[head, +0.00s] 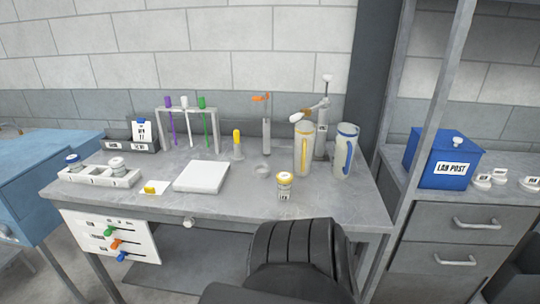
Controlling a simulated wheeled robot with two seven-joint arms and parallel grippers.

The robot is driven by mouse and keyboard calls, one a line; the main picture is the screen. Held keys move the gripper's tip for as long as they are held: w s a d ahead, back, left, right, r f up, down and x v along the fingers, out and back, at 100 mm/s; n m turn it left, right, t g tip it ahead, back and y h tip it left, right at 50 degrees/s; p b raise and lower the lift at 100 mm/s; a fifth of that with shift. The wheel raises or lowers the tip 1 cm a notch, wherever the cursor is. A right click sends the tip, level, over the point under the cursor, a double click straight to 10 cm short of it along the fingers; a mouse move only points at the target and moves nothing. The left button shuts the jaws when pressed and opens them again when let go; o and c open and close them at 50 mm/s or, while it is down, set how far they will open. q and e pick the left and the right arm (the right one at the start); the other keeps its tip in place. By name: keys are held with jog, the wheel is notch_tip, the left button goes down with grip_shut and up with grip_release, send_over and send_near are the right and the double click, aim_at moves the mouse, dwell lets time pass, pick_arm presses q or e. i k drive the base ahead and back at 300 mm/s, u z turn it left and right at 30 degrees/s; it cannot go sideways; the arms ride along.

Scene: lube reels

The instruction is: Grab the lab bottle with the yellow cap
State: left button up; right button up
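The lab bottle with the yellow cap (284,186) stands upright near the front edge of the grey bench, right of the middle. It is a short, pale jar with a label on its front and a yellow rim around its lid. Nothing covers it in the head view. Neither of my grippers can be made out in this view.
A white flat block (202,176) lies left of the bottle on the bench (240,204). A yellow-striped jug (304,150) and a blue-striped jug (346,152) stand behind it to the right. A dark ribbed shape, perhaps mine, covers the bench's lower front.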

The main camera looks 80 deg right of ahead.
aim_at(284, 191)
jog(key=k, duration=1.85)
jog(key=z, duration=2.3)
jog(key=i, duration=0.8)
jog(key=u, duration=0.05)
